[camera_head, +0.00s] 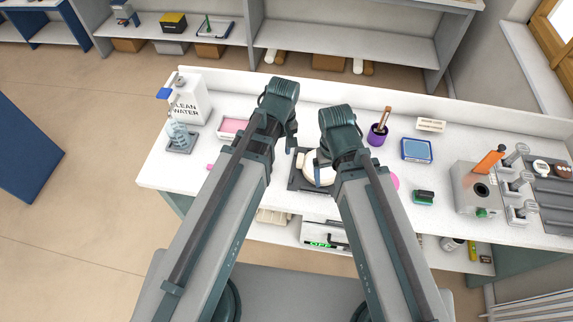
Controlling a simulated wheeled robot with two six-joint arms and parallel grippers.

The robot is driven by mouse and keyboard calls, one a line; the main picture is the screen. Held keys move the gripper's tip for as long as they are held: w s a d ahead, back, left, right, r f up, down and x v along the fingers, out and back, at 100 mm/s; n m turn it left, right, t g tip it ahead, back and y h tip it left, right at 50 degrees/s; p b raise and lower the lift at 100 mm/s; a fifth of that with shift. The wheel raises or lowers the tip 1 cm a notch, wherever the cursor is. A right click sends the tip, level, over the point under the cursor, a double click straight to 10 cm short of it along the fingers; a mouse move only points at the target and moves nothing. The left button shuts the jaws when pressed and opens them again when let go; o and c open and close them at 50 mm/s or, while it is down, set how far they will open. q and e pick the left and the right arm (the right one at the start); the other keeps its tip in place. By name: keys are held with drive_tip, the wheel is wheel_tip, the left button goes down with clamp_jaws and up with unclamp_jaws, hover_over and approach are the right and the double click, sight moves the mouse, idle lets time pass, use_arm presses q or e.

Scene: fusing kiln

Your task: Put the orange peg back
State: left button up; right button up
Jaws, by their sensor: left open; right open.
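The orange peg (489,163) is at the right end of the white bench, tilted, at the top of a grey box (465,187). I cannot tell whether its lower end sits in a hole or rests on the box. The box's face has a dark round opening (481,190) and a green knob (482,213). My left gripper (291,150) and my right gripper (321,165) are over the middle of the bench, far left of the peg. Both are open, with nothing seen between the fingers. My arms partly hide them.
A dark square plate with a round white piece (309,170) lies under my grippers. Grey fittings (516,182) stand right beside the box.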

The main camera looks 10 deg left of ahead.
use_arm(q)
drive_tip(key=s+d+m, duration=0.3)
drive_tip(key=s+m, duration=0.3)
drive_tip(key=m, duration=0.4)
drive_tip(key=shift+s+d+y, duration=0.3)
drive_tip(key=shift+s+d, duration=0.05)
drive_tip(key=shift+s, duration=0.05)
wheel_tip(320, 180, down, 13)
drive_tip(key=b, duration=1.3)
